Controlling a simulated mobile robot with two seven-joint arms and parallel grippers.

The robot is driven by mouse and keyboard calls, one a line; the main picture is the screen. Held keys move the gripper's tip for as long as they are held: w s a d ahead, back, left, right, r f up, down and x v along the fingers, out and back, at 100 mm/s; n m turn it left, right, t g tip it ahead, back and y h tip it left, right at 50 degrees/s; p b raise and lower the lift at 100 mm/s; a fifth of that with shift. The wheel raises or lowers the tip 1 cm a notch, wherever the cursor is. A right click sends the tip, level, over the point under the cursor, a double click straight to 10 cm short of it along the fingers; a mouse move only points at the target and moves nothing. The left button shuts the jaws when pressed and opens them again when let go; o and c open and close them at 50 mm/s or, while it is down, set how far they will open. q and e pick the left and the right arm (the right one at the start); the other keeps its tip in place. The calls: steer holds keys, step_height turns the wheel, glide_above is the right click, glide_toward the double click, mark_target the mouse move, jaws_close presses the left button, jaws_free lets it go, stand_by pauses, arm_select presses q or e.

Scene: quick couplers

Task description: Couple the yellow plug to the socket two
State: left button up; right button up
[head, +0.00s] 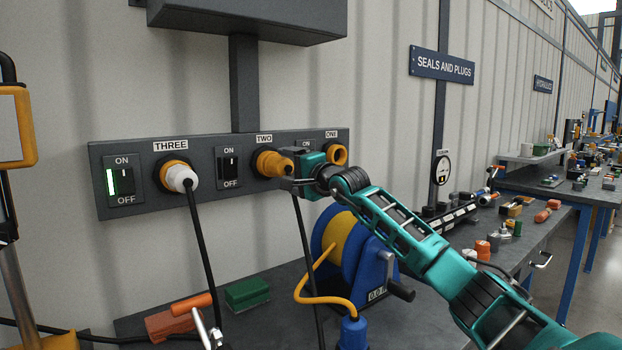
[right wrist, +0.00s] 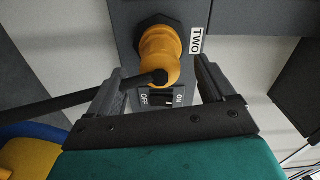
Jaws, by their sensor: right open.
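The yellow plug (head: 273,162) sits at socket two on the dark panel, under the label TWO, with its black cable hanging down. In the right wrist view the yellow plug (right wrist: 160,58) points out of a dark collar (right wrist: 157,22), which is socket two. I cannot tell whether it is fully locked. My right gripper (head: 288,172) is at the plug's outer end. In the right wrist view this gripper (right wrist: 160,80) is open, with one finger on each side of the plug's end and visible gaps. My left gripper is not in view.
Socket three holds a white plug (head: 183,178); its switch (head: 118,182) is lit green. Socket one (head: 336,155) is an empty yellow ring. The switch of socket two (head: 229,167) is dark. A blue and yellow reel (head: 345,240) stands on the bench below my right arm.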

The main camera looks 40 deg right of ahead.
arm_select(q)
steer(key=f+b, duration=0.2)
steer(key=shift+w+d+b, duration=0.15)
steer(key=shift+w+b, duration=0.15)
steer(key=shift+b, duration=0.1)
arm_select(e)
steer(key=s, duration=0.8)
steer(key=shift+s+a, duration=0.3)
steer(key=shift+a, duration=0.1)
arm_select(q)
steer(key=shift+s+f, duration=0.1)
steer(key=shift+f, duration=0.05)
arm_select(e)
steer(key=shift+r, duration=0.1)
